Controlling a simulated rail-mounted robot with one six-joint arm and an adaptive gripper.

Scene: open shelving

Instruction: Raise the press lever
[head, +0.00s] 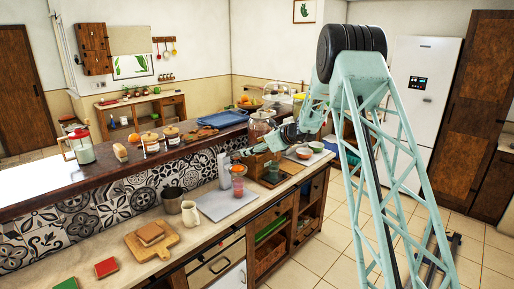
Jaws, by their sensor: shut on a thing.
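A pale grey upright press (223,169) stands on the counter against the tiled wall, at the back of a light grey board. A reddish cup-like part (238,186) sits just right of it, over the board. My gripper (238,156) reaches in from the right, at the top of the press. It is shut on what looks like the press lever, which is small and mostly hidden by the fingers. The lever's exact angle cannot be made out.
Bowls (304,153) and a wooden crate (262,163) are close on the right. The raised ledge behind carries jars and a French press (80,150).

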